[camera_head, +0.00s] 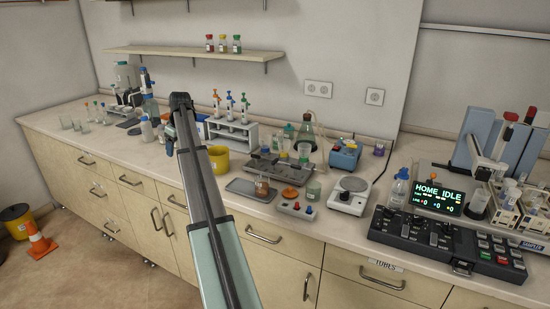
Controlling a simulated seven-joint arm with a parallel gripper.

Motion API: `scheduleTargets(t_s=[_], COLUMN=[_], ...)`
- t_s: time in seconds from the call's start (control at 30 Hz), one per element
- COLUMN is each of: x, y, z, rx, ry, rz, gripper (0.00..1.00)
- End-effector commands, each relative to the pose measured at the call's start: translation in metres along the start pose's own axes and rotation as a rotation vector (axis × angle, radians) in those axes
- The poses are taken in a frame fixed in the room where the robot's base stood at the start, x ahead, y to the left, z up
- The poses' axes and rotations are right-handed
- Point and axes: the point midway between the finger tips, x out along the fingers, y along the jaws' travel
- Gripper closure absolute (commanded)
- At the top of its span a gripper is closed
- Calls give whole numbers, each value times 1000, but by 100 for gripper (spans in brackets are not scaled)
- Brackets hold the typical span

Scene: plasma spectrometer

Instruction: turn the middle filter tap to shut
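A white rack (240,136) stands on the bench at centre left, behind the yellow cup. Three slim upright columns rise from it, each with a small coloured top. The middle column's tap (229,96) looks orange and blue, between the left tap (216,95) and the right tap (244,98). The middle tap's handle angle is too small to tell. My gripper (181,100) is dark, at the far end of my raised arm. It appears left of the rack and apart from the taps in the picture. Its fingers are too small and dark to tell open from shut.
A yellow cup (218,158) stands in front of the rack. Bottles (147,130) stand behind my arm on the left. A grey tray (250,190), a control box (296,209) and a hotplate (350,194) lie to the right. A wall shelf (190,51) hangs above.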

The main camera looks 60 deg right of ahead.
Motion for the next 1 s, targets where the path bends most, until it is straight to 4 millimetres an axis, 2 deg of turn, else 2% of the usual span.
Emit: scheduleTargets(t_s=[0.03,0.2,0.27,0.4,0.5,0.6,0.7,0.87,1.0], x=[-18,-62,-76,-104,-121,-136,-145,-151,-142], y=[28,98,119,162,186,202,211,217,216], z=[14,78,104,168,210,245,269,287,292], rx=[3,-2,-1,6,12,19,24,27,27], ry=[-15,-94,-124,-201,-249,-287,-312,-331,-333], rz=[12,25,23,6,-12,-31,-46,-58,-61], gripper=[26,26,26,26,26,26,26,26,26])
